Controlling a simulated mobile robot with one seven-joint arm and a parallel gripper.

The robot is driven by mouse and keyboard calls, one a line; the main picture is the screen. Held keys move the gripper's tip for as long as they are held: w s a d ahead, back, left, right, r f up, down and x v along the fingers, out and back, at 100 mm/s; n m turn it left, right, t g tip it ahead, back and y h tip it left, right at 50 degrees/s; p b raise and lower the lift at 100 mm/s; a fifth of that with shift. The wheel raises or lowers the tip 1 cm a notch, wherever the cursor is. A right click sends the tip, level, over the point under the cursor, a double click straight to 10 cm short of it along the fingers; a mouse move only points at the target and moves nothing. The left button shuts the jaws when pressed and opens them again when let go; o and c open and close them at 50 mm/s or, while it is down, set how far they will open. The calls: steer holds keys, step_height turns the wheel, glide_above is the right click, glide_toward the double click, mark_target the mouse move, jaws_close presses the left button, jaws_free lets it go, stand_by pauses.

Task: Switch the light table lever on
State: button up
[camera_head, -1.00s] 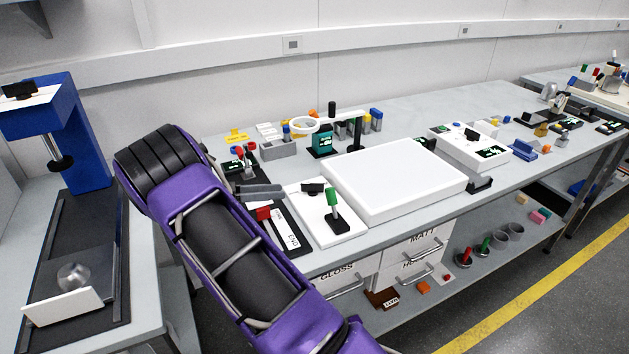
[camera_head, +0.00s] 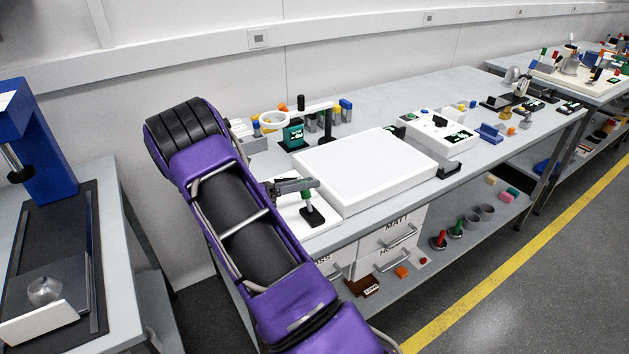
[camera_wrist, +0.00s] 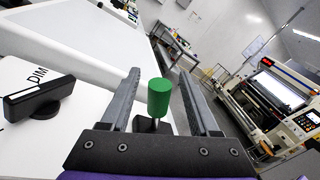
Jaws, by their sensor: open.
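The light table (camera_head: 365,168) is a white slab on the bench; its edge also shows at the upper left of the wrist view (camera_wrist: 85,40). The lever has a green handle (camera_head: 306,196) on a thin stem and black base, mounted on a white plate (camera_head: 292,233) left of the slab. My gripper (camera_head: 312,183) is at the lever, jaws open. In the wrist view the green handle (camera_wrist: 158,98) stands between the two dark fingers (camera_wrist: 160,77), with gaps on both sides. The handle hides most of the stem.
A black dial (camera_wrist: 42,98) beside the word DIM is left of my fingers. A ring magnifier (camera_head: 273,121) and a green-screen device (camera_head: 293,137) stand behind. A white control box (camera_head: 437,132) is right of the slab. Drawers (camera_head: 385,245) are below.

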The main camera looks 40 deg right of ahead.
steer(key=shift+x, duration=1.3)
jaws_close()
stand_by(0.5)
